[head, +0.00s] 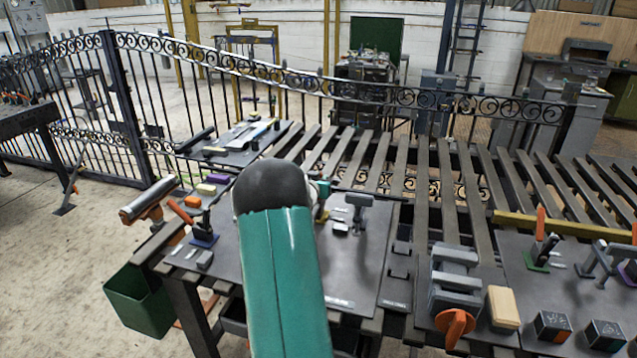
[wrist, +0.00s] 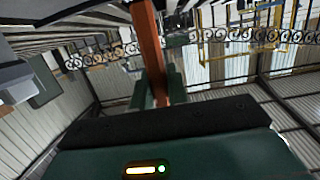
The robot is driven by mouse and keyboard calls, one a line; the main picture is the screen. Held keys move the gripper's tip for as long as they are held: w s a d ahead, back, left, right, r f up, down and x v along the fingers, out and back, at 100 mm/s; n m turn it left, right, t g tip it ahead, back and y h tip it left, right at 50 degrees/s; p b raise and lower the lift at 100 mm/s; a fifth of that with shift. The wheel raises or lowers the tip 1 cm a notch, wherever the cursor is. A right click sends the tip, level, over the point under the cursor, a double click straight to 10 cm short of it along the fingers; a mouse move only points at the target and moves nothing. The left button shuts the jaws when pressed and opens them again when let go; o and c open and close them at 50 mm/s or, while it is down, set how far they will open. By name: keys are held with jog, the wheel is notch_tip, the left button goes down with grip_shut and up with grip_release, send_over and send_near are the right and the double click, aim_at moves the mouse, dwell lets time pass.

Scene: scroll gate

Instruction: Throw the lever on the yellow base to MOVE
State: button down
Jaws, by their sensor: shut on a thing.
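My gripper (wrist: 155,92) is shut on an orange-red bar (wrist: 148,45), which looks like a lever handle; the bar runs from the top of the wrist view down between the green fingers. In the head view my green and black arm covers the middle of the table. A small yellow piece (head: 321,217), possibly the yellow base, shows just right of my arm, mostly hidden. The lever's pivot and any MOVE marking cannot be made out.
A grey clamp-like block (head: 452,280) stands right of centre. A green bin (head: 140,300) is at the left. An iron fence (head: 300,85) runs behind.

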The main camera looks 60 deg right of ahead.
jog(key=shift+s+d+f+g+y, duration=0.1)
jog(key=shift+d+f+g+y, duration=0.05)
jog(key=shift+d+y, duration=0.35)
jog(key=shift+d+f+g+y, duration=0.15)
jog(key=shift+d+y, duration=0.2)
jog(key=shift+y, duration=0.15)
jog(key=w+d+f+y, duration=0.1)
jog(key=d+f+y, duration=0.1)
jog(key=d+y, duration=0.3)
jog(key=shift+w+d+f+g+y, duration=0.15)
jog(key=shift+d+f+g+y, duration=0.25)
jog(key=shift+y, duration=0.8)
jog(key=c, duration=1.4)
grip_release()
jog(key=shift+o, duration=0.2)
jog(key=shift+r, duration=0.1)
